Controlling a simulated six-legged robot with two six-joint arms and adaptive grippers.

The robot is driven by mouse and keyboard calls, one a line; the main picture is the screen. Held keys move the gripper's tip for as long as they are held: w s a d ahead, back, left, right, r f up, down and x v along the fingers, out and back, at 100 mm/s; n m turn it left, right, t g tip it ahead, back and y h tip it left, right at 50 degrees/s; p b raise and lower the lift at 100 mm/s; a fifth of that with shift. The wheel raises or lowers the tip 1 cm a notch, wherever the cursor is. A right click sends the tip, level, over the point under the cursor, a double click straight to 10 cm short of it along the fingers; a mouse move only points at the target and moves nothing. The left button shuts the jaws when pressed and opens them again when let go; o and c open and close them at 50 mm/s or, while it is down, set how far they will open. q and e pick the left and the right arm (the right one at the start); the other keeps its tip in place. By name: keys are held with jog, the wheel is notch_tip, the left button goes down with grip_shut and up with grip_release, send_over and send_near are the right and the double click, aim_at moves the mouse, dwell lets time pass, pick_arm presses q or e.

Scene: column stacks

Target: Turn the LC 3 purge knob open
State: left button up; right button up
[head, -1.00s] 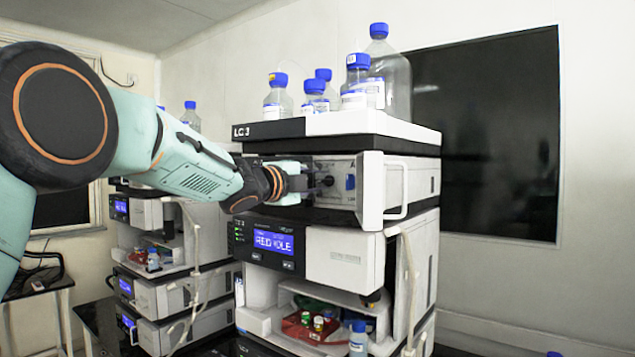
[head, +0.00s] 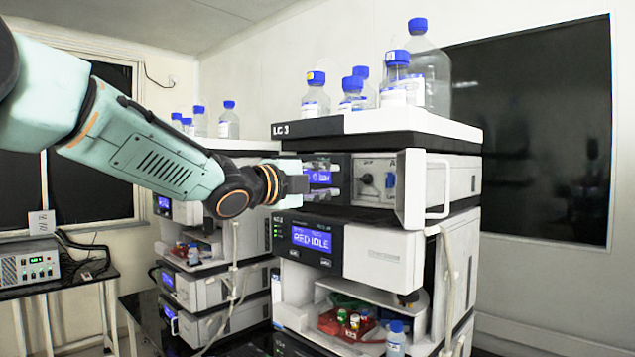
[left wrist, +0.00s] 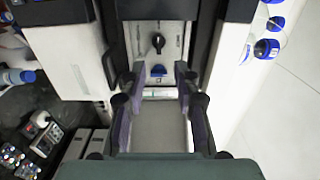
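The LC 3 stack (head: 295,129) stands right of centre in the head view. Its pump panel carries a black knob (head: 367,179) and a blue part (head: 390,181) to the right of it. In the left wrist view the black knob (left wrist: 157,42) lies beyond the fingertips, with the blue part (left wrist: 158,70) nearer to them. My left gripper (head: 330,180) is open and empty in front of the panel, left of the knob in the head view. In the left wrist view the fingers (left wrist: 159,76) are apart, with nothing between them. I see no contact with the knob. My right gripper is out of view.
A white handle (head: 440,190) sticks out right of the panel. Bottles with blue caps (head: 395,80) stand on top of the stack. A tray with vials (head: 350,325) is lower down. Another stack (head: 200,280) is behind my arm. A side table (head: 60,283) holds a grey box.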

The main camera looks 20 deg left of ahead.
pick_arm(q)
jog(key=shift+v, duration=1.05)
